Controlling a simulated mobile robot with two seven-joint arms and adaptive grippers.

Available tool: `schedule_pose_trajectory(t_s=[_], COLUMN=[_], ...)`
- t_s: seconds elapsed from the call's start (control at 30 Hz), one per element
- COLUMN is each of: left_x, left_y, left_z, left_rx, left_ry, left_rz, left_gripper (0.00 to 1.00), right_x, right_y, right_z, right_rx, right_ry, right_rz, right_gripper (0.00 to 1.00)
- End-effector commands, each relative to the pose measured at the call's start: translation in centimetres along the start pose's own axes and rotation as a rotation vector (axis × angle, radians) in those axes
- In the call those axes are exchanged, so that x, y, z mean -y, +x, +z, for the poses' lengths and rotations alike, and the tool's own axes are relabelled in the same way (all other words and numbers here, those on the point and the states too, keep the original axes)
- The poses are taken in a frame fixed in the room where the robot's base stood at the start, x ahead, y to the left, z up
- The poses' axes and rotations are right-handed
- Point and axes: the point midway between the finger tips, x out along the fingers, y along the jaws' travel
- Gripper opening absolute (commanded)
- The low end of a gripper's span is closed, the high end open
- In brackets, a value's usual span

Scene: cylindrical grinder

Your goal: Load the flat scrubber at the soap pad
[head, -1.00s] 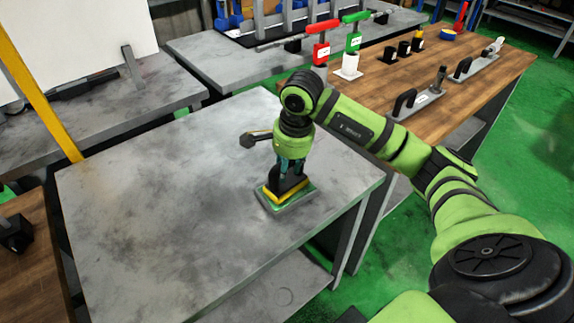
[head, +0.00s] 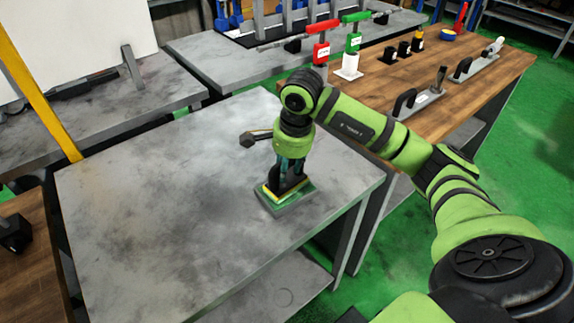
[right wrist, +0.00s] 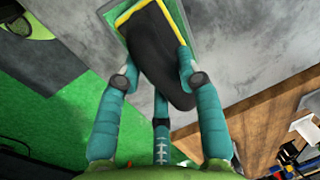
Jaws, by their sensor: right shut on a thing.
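My right gripper (head: 290,182) points down at the right side of the grey metal table. It is shut on the black handle of the flat scrubber (right wrist: 158,52), which has a yellow-edged base. Whether the scrubber touches the pad I cannot tell. My left gripper is not in view.
A dark-headed tool (head: 249,139) lies on the grey table (head: 160,220) behind my gripper. A wooden bench (head: 480,85) at the right holds red and green clamp-like tools and several handled tools. The grey table's left and front are clear.

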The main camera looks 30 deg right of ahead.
Motion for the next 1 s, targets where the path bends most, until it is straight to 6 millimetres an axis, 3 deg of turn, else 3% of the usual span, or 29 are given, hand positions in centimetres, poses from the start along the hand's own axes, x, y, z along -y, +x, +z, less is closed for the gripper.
schedule_pose_trajectory(t_s=[0.47,1.0], left_x=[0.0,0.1], left_y=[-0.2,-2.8], left_z=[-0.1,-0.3], left_rx=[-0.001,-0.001], left_ry=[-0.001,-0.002], left_rz=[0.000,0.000], left_gripper=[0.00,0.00], right_x=[0.0,0.8], right_y=[-0.1,-4.4], right_z=[0.1,0.0], right_rx=[0.002,0.000], right_ry=[0.000,0.000], right_rz=[0.004,-0.001], right_gripper=[0.10,0.10])
